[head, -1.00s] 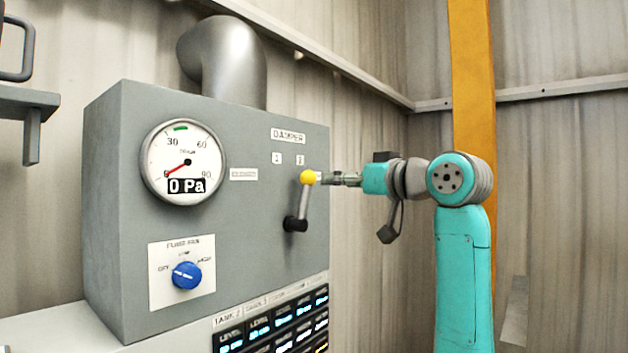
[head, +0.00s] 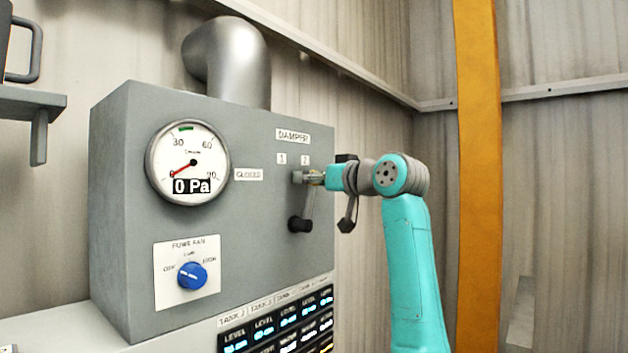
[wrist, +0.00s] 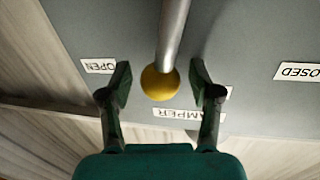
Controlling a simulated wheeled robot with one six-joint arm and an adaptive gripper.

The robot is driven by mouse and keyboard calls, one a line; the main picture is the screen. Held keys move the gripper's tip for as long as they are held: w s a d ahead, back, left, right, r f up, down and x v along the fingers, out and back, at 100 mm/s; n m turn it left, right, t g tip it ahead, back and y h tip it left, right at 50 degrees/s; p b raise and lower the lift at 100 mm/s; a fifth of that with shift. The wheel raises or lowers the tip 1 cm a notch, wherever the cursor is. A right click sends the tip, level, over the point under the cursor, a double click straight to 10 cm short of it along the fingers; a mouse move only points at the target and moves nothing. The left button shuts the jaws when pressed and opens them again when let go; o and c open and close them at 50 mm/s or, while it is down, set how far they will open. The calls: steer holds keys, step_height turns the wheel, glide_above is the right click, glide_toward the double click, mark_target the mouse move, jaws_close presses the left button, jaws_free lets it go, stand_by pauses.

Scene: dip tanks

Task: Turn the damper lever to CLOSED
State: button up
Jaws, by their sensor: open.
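The damper lever (head: 309,203) is a grey rod on a dark pivot, standing nearly upright, tilted slightly right, on the grey panel under the DAMPER label. My gripper (head: 306,177) is at its top end and hides the yellow knob in the head view. In the wrist view the yellow knob (wrist: 160,83) sits between my two open fingers (wrist: 160,92), with a gap on both sides. The CLOSED label (head: 248,174) is left of the lever in the head view. The wrist view shows it upside down at right, with the OPEN label (wrist: 99,66) at left.
A round gauge (head: 188,163) reading 0 Pa and a blue fan knob (head: 193,276) are left of the lever. Lit displays (head: 275,325) line the panel below. A silver duct (head: 232,62) rises behind the box. An orange post (head: 477,150) stands right of my arm.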

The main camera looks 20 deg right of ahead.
jaws_close()
